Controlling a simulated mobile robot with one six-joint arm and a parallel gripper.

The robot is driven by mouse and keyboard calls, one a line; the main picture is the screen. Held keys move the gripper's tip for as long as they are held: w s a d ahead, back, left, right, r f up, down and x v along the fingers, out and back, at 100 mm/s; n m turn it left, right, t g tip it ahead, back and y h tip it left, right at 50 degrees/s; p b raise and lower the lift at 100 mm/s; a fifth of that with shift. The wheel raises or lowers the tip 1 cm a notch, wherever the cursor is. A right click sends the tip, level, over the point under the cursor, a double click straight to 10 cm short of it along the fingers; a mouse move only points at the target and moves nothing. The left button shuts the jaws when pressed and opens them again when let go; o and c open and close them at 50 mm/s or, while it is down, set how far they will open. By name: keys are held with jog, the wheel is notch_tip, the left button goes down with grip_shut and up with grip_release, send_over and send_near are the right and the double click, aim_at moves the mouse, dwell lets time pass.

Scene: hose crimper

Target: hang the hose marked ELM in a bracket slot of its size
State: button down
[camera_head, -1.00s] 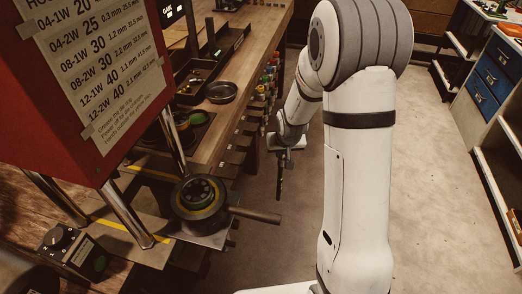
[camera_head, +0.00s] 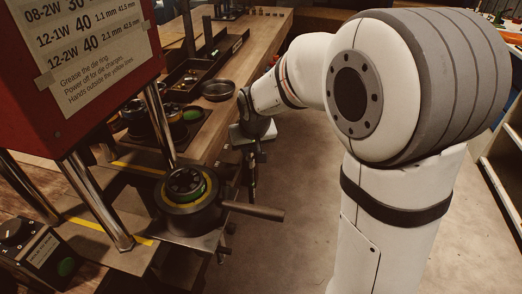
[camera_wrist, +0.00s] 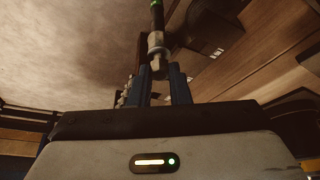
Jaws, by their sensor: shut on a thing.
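My gripper (camera_head: 252,143) is beyond the bench's front edge, at the end of my extended arm. In the wrist view its two blue fingers (camera_wrist: 160,88) are shut on the metal end fitting of a hose (camera_wrist: 157,42). The hose is dark with a green band, and runs away from the fingers. In the head view the hose (camera_head: 252,178) hangs down below my gripper, small and dark. I cannot read any mark on it. The bracket slots along the bench edge are hidden or too unclear to tell in the head view.
The crimper die head (camera_head: 187,188) with its handle (camera_head: 253,211) juts out at the near bench edge. A red cabinet (camera_head: 110,70) with a printed chart stands at left. A round dish (camera_head: 218,90) and a dark tray (camera_head: 205,65) lie on the bench (camera_head: 262,45).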

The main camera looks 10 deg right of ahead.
jog(key=w+a+f, duration=0.1)
jog(key=w+a, duration=0.1)
jog(key=a, duration=0.4)
jog(key=shift+w+a+f+b, duration=0.15)
jog(key=shift+a+f+b, duration=0.05)
jog(key=shift+f+b, duration=0.2)
jog(key=c, duration=1.3)
grip_release()
jog(key=shift+r, duration=0.15)
jog(key=v, duration=0.7)
jog(key=shift+r, duration=0.3)
